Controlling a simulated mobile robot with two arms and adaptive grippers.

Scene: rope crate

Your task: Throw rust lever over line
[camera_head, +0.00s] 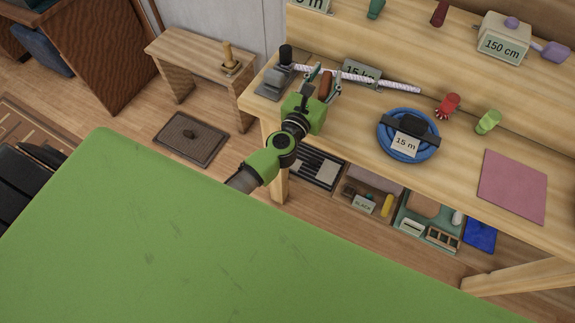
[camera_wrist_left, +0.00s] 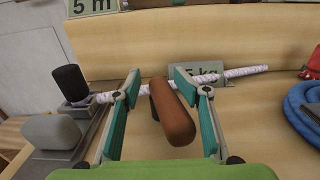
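The rust lever (camera_head: 325,85) is a rounded brown handle at the left part of the bench; it also shows in the left wrist view (camera_wrist_left: 175,115). The line (camera_head: 390,83) is a pale, patterned rope running past the lever from a black post (camera_head: 286,54) to the right; it shows in the left wrist view (camera_wrist_left: 240,72) behind the lever. My left gripper (camera_head: 322,80) is open, with its teal fingers on either side of the lever. The lever appears nearer the right finger in the wrist view; contact cannot be told. The lever's base is hidden. My right gripper is out of view.
A grey block (camera_wrist_left: 50,132) stands left of the gripper. A "kg" sign (camera_head: 361,74) is behind the line. A blue rope coil (camera_head: 408,153), red (camera_head: 447,106) and green (camera_head: 488,122) items sit rightward. A pink mat (camera_head: 513,186) lies on the bench (camera_head: 455,172).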

